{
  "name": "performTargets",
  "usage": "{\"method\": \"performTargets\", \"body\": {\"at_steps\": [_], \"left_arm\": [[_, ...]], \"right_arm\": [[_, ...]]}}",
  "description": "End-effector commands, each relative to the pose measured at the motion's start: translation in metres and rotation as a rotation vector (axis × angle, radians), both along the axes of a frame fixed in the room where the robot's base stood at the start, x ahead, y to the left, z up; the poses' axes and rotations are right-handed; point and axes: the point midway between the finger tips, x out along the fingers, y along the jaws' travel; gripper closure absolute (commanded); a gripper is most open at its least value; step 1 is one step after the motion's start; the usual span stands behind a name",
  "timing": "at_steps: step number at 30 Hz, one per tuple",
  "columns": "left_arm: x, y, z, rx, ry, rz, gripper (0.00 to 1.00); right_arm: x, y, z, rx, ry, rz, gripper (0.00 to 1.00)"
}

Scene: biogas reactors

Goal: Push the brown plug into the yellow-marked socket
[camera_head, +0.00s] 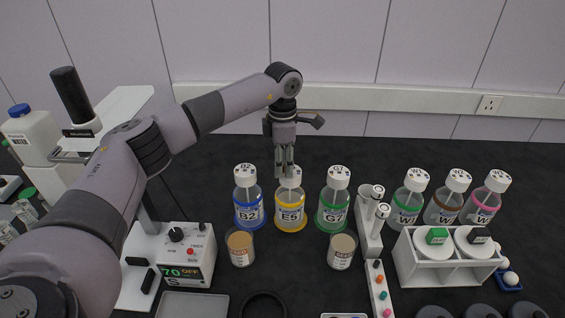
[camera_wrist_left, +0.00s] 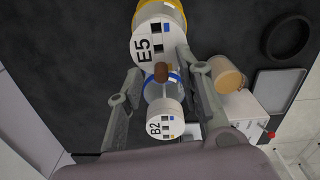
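My left gripper (camera_head: 285,174) points down just above the white cap of the E5 bottle (camera_head: 290,215), which has a yellow base ring. In the left wrist view its fingers (camera_wrist_left: 164,72) are drawn in around the small brown plug (camera_wrist_left: 161,72), which sits centred between them. The plug overlaps the edge of the E5 cap (camera_wrist_left: 147,45) in that view; I cannot tell whether it touches it. The cap carries small dark sockets with coloured marks, too small to tell which is yellow. The fingertips partly hide the cap in the head view. My right gripper is not in view.
The blue-ringed B2 bottle (camera_head: 248,213) and green-ringed G7 bottle (camera_head: 334,213) stand close on either side. Two beakers (camera_head: 240,247) (camera_head: 342,250) stand in front. A control box (camera_head: 188,265) is at front left; a white rack (camera_head: 450,268) is at right.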

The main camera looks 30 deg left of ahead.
Motion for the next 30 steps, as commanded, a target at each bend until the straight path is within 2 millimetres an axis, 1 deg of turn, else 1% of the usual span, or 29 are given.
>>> {"method": "performTargets", "body": {"at_steps": [5,12,16,21,30], "left_arm": [[0.001,0.000,0.029,0.000,-0.006,0.000,0.66],[0.001,-0.001,0.081,0.000,-0.005,0.000,0.66],[0.001,-0.001,0.101,-0.001,-0.003,0.000,0.66],[0.000,0.000,0.115,0.000,-0.001,0.000,0.66],[0.000,0.000,0.118,-0.001,-0.001,0.000,0.66]], "right_arm": [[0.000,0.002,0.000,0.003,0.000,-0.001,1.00],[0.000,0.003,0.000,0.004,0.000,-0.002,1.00],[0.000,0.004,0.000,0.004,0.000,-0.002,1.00],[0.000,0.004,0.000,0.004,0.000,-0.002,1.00],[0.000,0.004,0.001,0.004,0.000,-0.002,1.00]]}}
